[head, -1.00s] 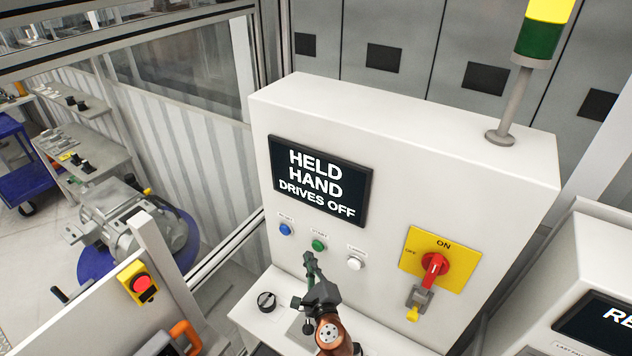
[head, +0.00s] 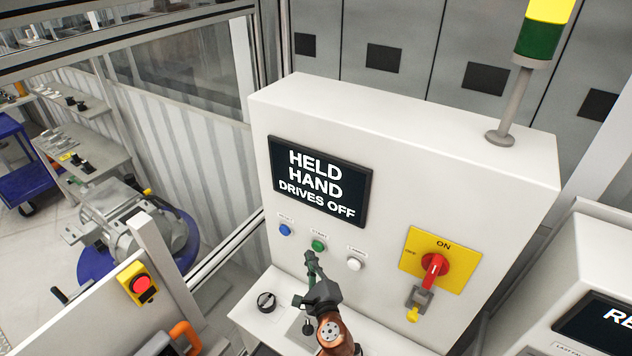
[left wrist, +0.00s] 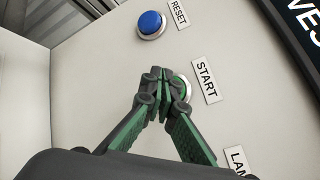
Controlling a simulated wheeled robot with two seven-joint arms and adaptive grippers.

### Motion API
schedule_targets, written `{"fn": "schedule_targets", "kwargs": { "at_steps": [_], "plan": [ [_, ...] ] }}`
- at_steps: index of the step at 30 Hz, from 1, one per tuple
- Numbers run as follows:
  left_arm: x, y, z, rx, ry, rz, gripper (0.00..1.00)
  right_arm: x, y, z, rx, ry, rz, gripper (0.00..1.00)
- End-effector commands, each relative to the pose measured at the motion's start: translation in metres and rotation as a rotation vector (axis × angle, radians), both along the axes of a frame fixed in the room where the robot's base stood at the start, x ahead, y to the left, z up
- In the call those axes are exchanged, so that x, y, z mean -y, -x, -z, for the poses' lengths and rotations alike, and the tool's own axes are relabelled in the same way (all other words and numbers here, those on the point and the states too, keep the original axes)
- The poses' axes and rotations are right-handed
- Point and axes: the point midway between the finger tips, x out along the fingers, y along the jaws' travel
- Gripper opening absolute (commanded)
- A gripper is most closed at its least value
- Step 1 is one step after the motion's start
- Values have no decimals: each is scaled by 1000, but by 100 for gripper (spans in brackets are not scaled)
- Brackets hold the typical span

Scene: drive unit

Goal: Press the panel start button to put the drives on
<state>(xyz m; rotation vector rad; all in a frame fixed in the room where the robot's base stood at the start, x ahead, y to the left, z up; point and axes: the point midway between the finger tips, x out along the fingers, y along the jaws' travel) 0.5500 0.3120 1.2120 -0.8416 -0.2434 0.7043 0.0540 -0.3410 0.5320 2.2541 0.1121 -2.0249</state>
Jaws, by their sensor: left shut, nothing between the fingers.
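The green start button (head: 318,245) is on the front of the white panel (head: 450,170), under a screen (head: 320,182) reading "HELD HAND DRIVES OFF". My left gripper (head: 311,258) is shut and empty, its fingertips just below the button in the head view. In the left wrist view the shut fingertips (left wrist: 163,76) overlap the left part of the green start button (left wrist: 184,88), beside the START label (left wrist: 206,80). I cannot tell whether they touch it. My right gripper is out of view.
A blue reset button (head: 285,230) is left of start and a white lamp button (head: 355,263) right of it. A red rotary switch (head: 434,267) on a yellow plate is further right. A black knob (head: 266,302) is on the ledge below. A red emergency stop (head: 141,285) stands left.

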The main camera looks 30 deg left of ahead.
Motion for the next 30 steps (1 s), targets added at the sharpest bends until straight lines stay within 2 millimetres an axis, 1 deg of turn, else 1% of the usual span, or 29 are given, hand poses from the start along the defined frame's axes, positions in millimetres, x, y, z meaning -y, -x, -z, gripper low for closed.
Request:
{"fn": "schedule_targets", "kwargs": {
  "at_steps": [14, 24, 30],
  "plan": [
    [0, 0, 0, 0, 0, 0, 0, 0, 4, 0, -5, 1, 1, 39],
    [1, -9, 0, 0, 0, 0, 0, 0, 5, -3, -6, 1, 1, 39],
    [1, -9, 0, 0, 0, 0, 0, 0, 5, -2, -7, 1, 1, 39]
  ]
}}
